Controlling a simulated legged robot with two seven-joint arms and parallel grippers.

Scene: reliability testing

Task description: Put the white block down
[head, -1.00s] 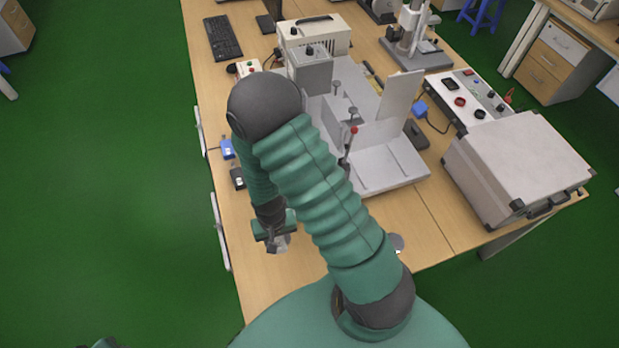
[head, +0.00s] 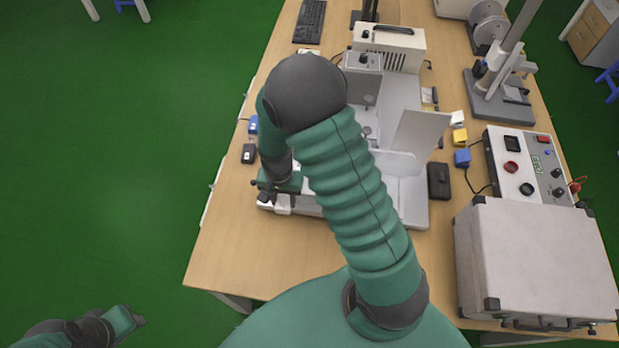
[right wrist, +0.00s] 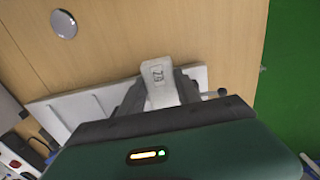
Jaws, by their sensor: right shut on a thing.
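The white block (right wrist: 157,70), with a dark printed mark on its face, is held between the fingers of my right gripper in the right wrist view. My right gripper (head: 275,192) is shut on it, near the front left end of the white fixture (head: 413,205). In the head view, my arm hides much of the fixture, and the block is hard to tell apart from the fixture. The gap between the block and the surface below cannot be told. My left gripper (head: 127,320) is at the bottom left, away from the table, with its fingers unclear.
A round metal disc (right wrist: 64,24) lies on the wooden table (head: 225,250). A grey case (head: 535,255) and a control box (head: 525,165) stand at the right. Small black (head: 249,154) and blue (head: 253,125) items lie along the left edge. The front left tabletop is clear.

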